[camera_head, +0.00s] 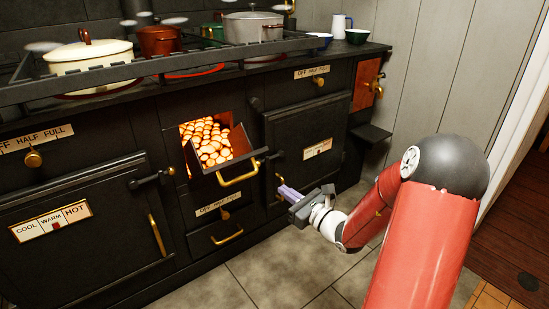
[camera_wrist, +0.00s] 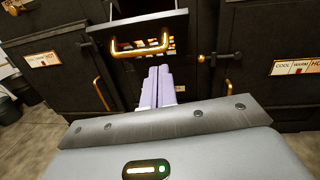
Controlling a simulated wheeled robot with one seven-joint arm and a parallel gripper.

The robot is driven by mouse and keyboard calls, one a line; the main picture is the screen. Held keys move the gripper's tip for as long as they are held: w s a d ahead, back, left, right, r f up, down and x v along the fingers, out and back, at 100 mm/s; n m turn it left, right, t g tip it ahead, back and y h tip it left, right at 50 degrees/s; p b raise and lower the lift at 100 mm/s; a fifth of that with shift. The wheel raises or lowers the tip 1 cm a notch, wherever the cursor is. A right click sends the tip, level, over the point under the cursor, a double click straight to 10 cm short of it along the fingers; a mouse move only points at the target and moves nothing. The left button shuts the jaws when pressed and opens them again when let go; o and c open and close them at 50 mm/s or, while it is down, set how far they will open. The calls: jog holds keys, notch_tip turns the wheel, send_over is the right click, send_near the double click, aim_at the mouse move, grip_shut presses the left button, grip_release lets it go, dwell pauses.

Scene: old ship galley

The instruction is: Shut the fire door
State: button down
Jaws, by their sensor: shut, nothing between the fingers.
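The fire door (camera_head: 242,163) is a dark metal flap in the middle of the black range. It stands open, tilted outward, with glowing coals (camera_head: 207,140) showing behind it. A brass handle (camera_head: 238,176) runs along its front. In the wrist view the fire door (camera_wrist: 135,27) and its brass handle (camera_wrist: 142,52) are ahead of my gripper. My gripper (camera_head: 282,189) is shut and empty, its pale purple fingers to the right of the handle and slightly lower in the head view. The fingertips (camera_wrist: 158,70) appear below the handle in the wrist view. I see no contact.
Oven doors flank the firebox, left (camera_head: 85,228) and right (camera_head: 305,130). A drawer with a brass handle (camera_head: 228,237) is below. Pots, including a cream one (camera_head: 90,58), stand on top behind a rail (camera_head: 150,66). The tiled floor (camera_head: 280,265) in front is clear.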

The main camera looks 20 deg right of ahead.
jog(key=w+a+r+m+h+p, duration=0.1)
jog(key=w+r+m, duration=0.1)
jog(key=w, duration=1)
jog(key=shift+r+t+h, duration=0.4)
jog(key=shift+r, duration=0.4)
jog(key=shift+r, duration=0.1)
